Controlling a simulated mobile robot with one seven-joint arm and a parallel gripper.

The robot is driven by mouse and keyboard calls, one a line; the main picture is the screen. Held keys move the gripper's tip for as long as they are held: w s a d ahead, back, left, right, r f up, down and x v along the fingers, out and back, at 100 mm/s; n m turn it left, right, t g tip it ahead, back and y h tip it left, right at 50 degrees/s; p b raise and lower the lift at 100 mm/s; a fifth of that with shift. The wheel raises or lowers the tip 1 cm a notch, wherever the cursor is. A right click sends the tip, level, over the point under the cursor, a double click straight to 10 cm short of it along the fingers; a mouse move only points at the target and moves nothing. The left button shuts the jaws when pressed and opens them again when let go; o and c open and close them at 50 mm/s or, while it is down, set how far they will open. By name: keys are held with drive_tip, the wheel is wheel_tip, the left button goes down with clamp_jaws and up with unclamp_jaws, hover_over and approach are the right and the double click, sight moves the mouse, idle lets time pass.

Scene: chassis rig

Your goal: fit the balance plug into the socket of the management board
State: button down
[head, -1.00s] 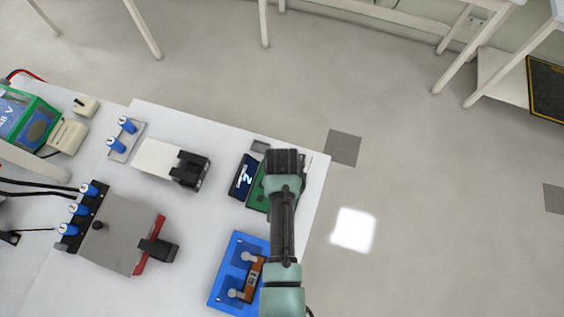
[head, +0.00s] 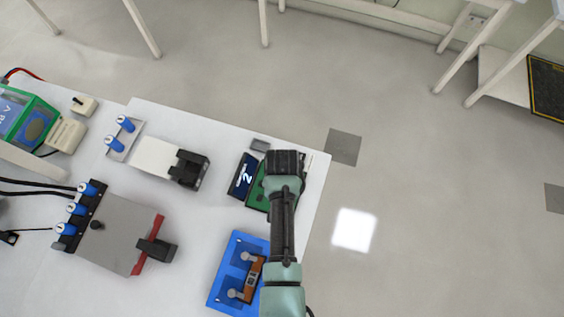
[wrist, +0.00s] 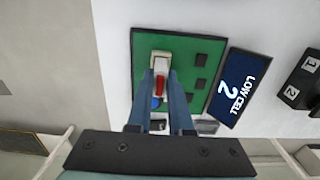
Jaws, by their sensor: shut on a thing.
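The management board (wrist: 200,50) is a green board with several dark chips; in the head view its green edge (head: 259,196) shows beside my gripper. In the wrist view my gripper (wrist: 161,78) is shut on a small red and white part, which I take to be the balance plug (wrist: 160,82), over the left half of the board. A white and red piece at the fingertips is where the socket (wrist: 160,56) seems to be. I cannot tell plug from socket clearly, nor whether the plug is seated. A blue bit shows between the fingers. In the head view my arm hides the fingertips.
A dark display (wrist: 239,86) reading "LOW CELL 2" stands beside the board. A blue tray (head: 224,287) lies nearer on the white table (head: 200,225). A white block with a black clamp (head: 189,170) stands left. The table's right edge is close to the board.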

drive_tip(key=shift+f+b, duration=0.5)
drive_tip(key=shift+f, duration=0.2)
drive_tip(key=c, duration=0.8)
unclamp_jaws()
drive_tip(key=shift+o, duration=0.2)
drive_tip(key=shift+r, duration=0.15)
wheel_tip(320, 180, up, 13)
drive_tip(key=b, duration=0.1)
